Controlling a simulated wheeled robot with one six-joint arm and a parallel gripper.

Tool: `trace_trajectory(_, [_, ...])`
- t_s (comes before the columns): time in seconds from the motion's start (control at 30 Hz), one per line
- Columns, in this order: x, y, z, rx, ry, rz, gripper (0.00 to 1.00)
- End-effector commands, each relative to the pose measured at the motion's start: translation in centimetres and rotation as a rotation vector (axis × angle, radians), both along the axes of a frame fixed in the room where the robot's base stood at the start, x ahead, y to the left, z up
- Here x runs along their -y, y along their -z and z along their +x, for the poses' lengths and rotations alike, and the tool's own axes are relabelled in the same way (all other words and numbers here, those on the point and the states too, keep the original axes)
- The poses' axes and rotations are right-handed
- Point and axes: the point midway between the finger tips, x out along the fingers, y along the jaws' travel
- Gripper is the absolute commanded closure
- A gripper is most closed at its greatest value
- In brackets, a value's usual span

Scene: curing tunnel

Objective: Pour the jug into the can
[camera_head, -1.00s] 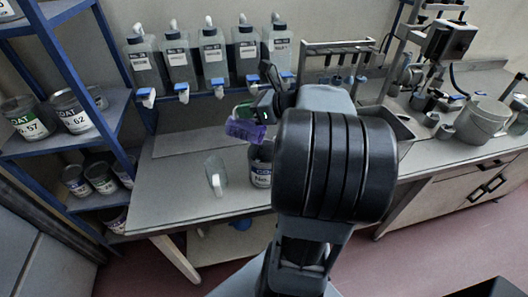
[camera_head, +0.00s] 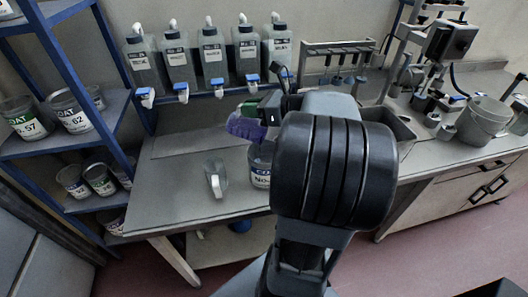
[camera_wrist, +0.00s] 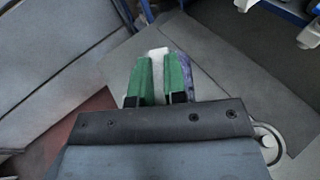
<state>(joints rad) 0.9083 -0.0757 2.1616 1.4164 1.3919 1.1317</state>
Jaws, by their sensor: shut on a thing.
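A jug with purple contents (camera_head: 245,126) is in my gripper (camera_head: 262,108), tilted over the labelled can (camera_head: 260,177). The can stands upright on the bench, its right side and part of its top hidden by the jug and my arm. In the wrist view the green fingers of my gripper (camera_wrist: 159,80) are shut on the jug's pale handle (camera_wrist: 158,52). A strip of the purple jug (camera_wrist: 187,75) shows beside the right finger. I cannot tell whether liquid is running into the can.
An empty-looking clear jug (camera_head: 215,180) stands on the bench left of the can. Several dispensing bottles with taps (camera_head: 213,60) line the back. A blue shelf (camera_head: 110,110) with cans stands at the left. Bare bench (camera_head: 175,190) lies left of the clear jug.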

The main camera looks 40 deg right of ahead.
Motion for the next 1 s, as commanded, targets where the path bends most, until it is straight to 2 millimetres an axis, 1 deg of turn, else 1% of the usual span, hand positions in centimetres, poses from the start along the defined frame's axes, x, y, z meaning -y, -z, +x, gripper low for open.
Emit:
trace_trajectory(0.47, [0.6,0.0,-0.8,0.065,0.003,0.041,1.00])
trace_trajectory(0.67, [1.2,0.0,-1.8,0.144,0.005,0.089,1.00])
trace_trajectory(1.0, [2.5,0.0,-4.1,0.332,0.004,0.204,1.00])
